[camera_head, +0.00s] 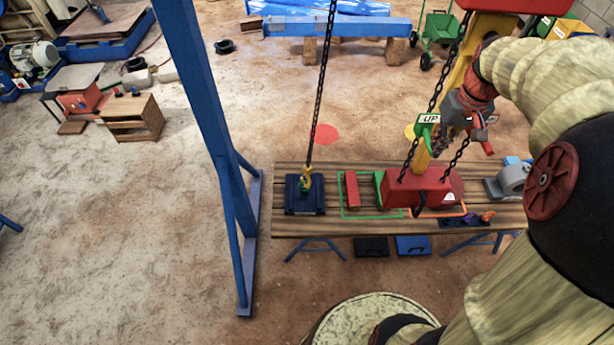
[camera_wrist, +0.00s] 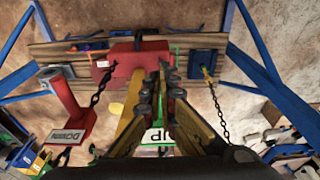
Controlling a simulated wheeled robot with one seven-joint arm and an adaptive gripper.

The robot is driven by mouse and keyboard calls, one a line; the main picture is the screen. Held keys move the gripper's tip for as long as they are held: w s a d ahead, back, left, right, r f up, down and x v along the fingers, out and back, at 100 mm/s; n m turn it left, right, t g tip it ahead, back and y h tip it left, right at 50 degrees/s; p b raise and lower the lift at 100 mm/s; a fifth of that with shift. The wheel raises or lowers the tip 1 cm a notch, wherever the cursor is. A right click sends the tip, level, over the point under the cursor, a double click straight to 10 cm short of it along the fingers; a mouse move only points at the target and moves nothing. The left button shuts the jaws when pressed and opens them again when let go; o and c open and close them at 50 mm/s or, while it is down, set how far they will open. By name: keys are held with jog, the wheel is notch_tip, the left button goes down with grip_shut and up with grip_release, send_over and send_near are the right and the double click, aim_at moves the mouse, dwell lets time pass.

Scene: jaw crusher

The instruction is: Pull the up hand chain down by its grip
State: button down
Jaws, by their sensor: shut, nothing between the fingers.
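The green up grip (camera_head: 428,119) with its white UP label hangs at the upper right of the head view. In the wrist view, the UP plate (camera_wrist: 157,136) shows upside down, partly hidden behind my fingers. My gripper (camera_head: 452,122) is right beside the up grip in the head view; whether they touch cannot be told. In the wrist view my gripper (camera_wrist: 162,72) points toward the bench, its fingers shut with nothing between them. The red down grip (camera_wrist: 72,118) with its DOWN label hangs to the left in the wrist view, apart from my fingers.
A red block (camera_head: 437,190) hangs from chains at the wooden bench (camera_head: 340,224). A dark blue block (camera_head: 304,196) sits at a long chain (camera_head: 323,85). A blue frame post (camera_head: 205,100) stands left of the bench.

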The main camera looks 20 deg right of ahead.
jog(key=shift+s+a+r, duration=0.1)
jog(key=shift+s+a, duration=0.15)
jog(key=shift+s, duration=0.65)
jog(key=s+r+p, duration=0.2)
jog(key=s+r, duration=0.2)
jog(key=r, duration=0.1)
jog(key=shift+a, duration=0.45)
jog(key=shift+w, duration=0.15)
dwell(1.5)
